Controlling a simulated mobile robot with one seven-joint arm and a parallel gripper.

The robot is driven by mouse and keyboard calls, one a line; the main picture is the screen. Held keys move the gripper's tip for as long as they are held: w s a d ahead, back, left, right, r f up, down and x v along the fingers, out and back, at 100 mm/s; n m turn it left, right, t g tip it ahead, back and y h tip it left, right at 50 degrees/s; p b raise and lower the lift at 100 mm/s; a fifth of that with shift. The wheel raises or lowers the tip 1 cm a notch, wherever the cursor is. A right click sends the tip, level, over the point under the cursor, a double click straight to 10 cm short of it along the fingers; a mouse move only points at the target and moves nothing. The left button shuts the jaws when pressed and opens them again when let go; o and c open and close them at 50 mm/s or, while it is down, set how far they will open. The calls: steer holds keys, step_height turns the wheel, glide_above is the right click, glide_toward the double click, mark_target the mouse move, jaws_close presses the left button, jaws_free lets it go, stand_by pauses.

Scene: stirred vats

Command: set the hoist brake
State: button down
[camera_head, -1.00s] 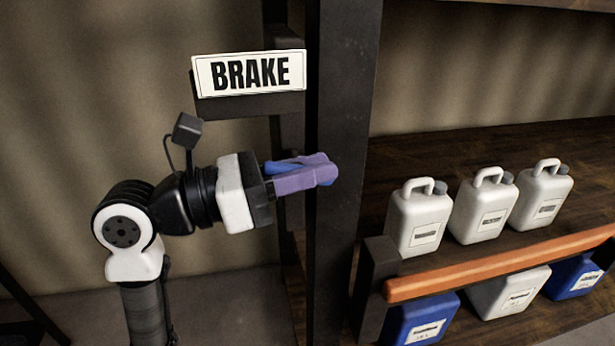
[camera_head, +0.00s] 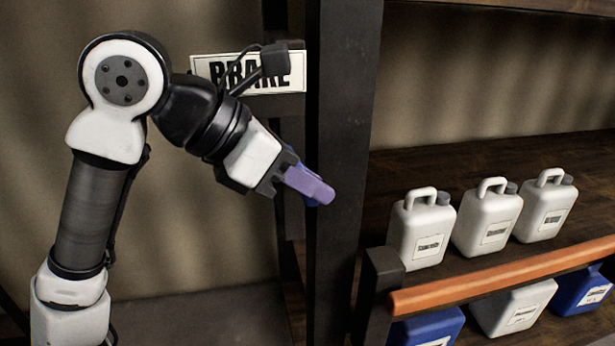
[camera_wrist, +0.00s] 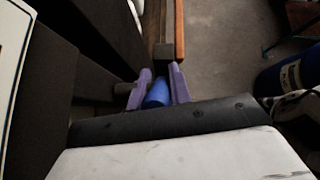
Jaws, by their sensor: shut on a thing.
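The white BRAKE sign (camera_head: 215,70) is on the dark frame beside the black post, partly hidden by my arm. Below it, my gripper (camera_head: 318,198) has its purple fingers at the post, pointing down and to the right. In the wrist view, my gripper (camera_wrist: 160,70) is closed around a blue cylindrical grip, which looks like the brake lever's handle (camera_wrist: 158,94). Only a sliver of that blue shows beside the fingers in the head view. The rest of the lever and its pivot are hidden.
The black upright post (camera_head: 346,120) stands right at my fingers. To its right, a shelf holds several white jugs (camera_head: 487,218) behind an orange rail (camera_head: 480,284), with blue and white jugs below. A blue container (camera_wrist: 290,80) stands at right in the wrist view.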

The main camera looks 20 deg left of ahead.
steer(key=shift+g+y, duration=0.3)
steer(key=shift+y, duration=0.1)
steer(key=c, duration=1.6)
jaws_free()
steer(key=shift+o, duration=0.2)
steer(key=v, duration=1.4)
steer(key=shift+f, duration=0.1)
